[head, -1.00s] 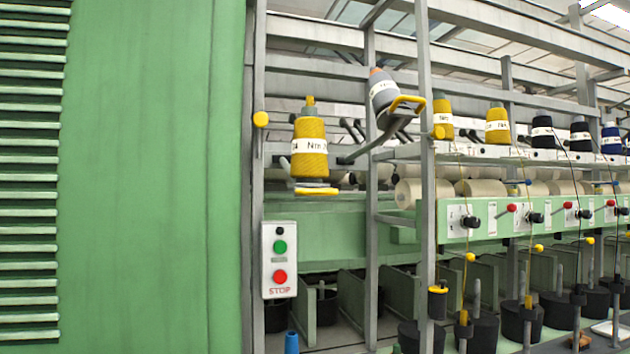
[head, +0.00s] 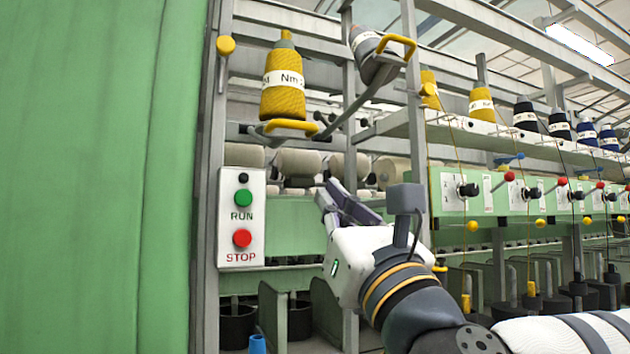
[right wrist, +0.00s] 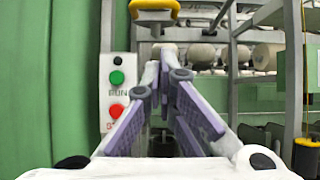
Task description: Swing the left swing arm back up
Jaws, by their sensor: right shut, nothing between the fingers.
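The left swing arm (head: 258,131) reaches out from the frame and carries an upright yellow yarn cone (head: 283,98) with a white label. Its yellow handle (head: 292,126) sits at the cone's base and also shows at the top of the right wrist view (right wrist: 153,17). Beside it, a second swing arm (head: 362,97) slopes up to the right, with a tilted grey cone (head: 370,52) and a yellow handle (head: 402,42). My right gripper (head: 328,193) is shut and empty, below and right of the left handle, apart from it. My left gripper is not in view.
A RUN/STOP box (head: 240,217) hangs on the left post, left of my gripper. A grey upright post (head: 414,110) stands to the right, near my wrist. A green panel (head: 90,180) fills the left side. Knobs and cones line the right.

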